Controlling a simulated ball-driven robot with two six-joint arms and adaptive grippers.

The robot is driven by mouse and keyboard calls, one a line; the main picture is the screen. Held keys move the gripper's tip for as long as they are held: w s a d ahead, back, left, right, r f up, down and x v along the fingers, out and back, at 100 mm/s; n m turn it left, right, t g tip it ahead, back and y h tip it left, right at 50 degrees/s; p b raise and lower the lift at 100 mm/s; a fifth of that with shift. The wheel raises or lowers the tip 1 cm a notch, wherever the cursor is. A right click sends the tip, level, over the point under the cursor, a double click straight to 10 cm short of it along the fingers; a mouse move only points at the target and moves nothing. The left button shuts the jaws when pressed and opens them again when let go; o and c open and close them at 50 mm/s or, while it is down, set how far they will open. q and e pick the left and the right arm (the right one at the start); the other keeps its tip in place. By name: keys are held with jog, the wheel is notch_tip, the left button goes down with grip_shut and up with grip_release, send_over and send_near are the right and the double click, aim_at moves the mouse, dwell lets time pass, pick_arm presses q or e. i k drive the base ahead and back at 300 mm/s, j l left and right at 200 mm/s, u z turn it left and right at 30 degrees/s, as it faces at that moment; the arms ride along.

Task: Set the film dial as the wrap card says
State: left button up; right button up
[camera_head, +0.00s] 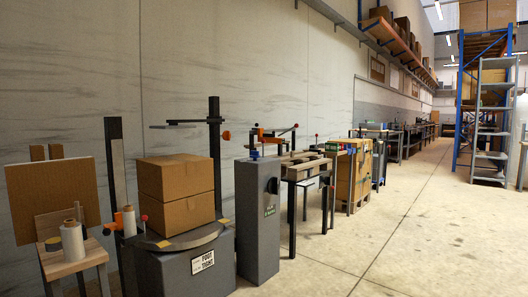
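A white card (203,262) is on the front of a dark grey wrapping turntable (160,276) at the lower left. Its large words seem to read "FOOT TIGHT"; the smaller print is too small to read. Two stacked cardboard boxes (176,194) stand on the turntable. A dark post (215,150) with a flat arm stands behind them. An orange part (119,221) with red knobs is at the left of the turntable. I cannot make out which part is the film dial or its setting. Neither of my grippers is in view.
Film rolls (72,241) stand on a wooden stool (66,264) at the left. Shelving (490,115) is at the far right. The concrete floor (400,240) is clear.

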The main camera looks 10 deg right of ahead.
aim_at(255, 154)
jog(key=i+l, duration=0.15)
jog(key=i, duration=0.4)
jog(key=i+l, duration=0.1)
jog(key=i, duration=0.4)
jog(key=i+l+z, duration=0.1)
jog(key=i, duration=0.45)
